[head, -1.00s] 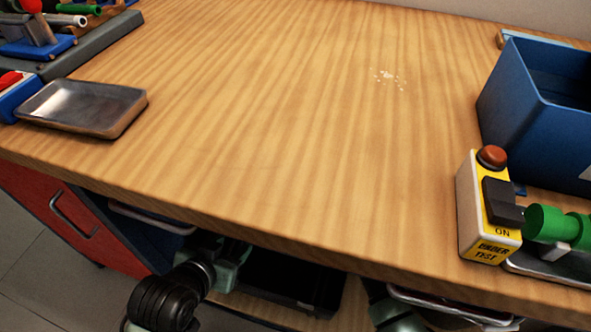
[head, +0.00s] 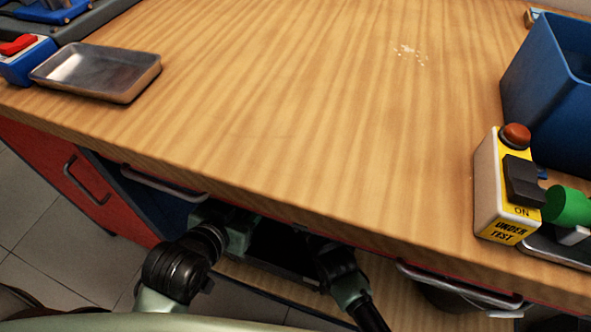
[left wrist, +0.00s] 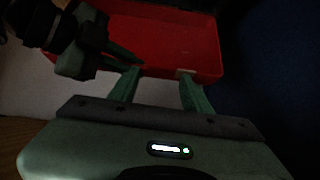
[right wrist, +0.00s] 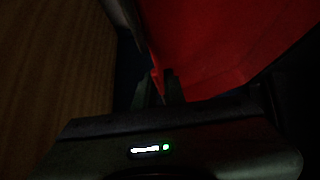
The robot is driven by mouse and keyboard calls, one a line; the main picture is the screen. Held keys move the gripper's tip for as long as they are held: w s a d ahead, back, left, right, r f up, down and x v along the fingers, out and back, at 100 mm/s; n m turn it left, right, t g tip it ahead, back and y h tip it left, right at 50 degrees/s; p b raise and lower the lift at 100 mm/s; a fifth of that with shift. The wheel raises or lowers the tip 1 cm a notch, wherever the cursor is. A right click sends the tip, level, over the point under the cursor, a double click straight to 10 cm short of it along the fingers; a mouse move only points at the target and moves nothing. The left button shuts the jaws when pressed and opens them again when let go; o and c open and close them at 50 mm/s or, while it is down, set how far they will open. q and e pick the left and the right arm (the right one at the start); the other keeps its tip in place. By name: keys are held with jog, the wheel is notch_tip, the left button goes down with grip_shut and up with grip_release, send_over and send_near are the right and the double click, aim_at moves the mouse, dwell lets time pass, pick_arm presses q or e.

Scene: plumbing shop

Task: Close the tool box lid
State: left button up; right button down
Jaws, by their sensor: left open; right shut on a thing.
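A red panel with a raised rim, apparently the tool box lid (left wrist: 165,35), fills the upper left wrist view. My left gripper (left wrist: 160,88) is open with its fingertips at the rim's near edge; nothing is visibly clamped between them. My right gripper (right wrist: 157,88) is shut on the edge of the red panel, which also shows in the right wrist view (right wrist: 215,45). My right gripper's fingers also show beside the rim in the left wrist view (left wrist: 125,55). In the head view both arms reach under the bench top, which hides the tool box. The lid's angle is unclear.
The wooden bench top (head: 270,120) overhangs my arms. A lower wooden shelf (head: 290,295) lies beneath, between a red drawer cabinet (head: 65,180) and a drawer handle (head: 455,285). On top are a metal tray (head: 95,72), a blue bin (head: 550,100) and a yellow test switch (head: 508,195).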

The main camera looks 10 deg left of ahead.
pick_arm(q)
jog(key=shift+w+d+r+t, duration=0.2)
jog(key=shift+w+r+t, duration=0.2)
jog(key=shift+r, duration=0.05)
pick_arm(e)
jog(key=shift+s+f, duration=0.15)
jog(key=shift+s, duration=0.25)
jog(key=c, duration=1.5)
grip_release()
pick_arm(q)
jog(key=s+a+f+g+y+p, duration=0.1)
jog(key=s+a+f+g, duration=0.1)
jog(key=s+f+g, duration=0.2)
jog(key=s+f, duration=0.1)
jog(key=s, duration=0.2)
jog(key=shift+a+f+g+p, duration=0.2)
jog(key=shift+a+g+p, duration=0.1)
jog(key=shift+a+g, duration=0.1)
pick_arm(e)
jog(key=v, duration=0.7)
jog(key=shift+s+d+f, duration=0.15)
jog(key=shift+s+d, duration=0.05)
jog(key=shift+s, duration=0.1)
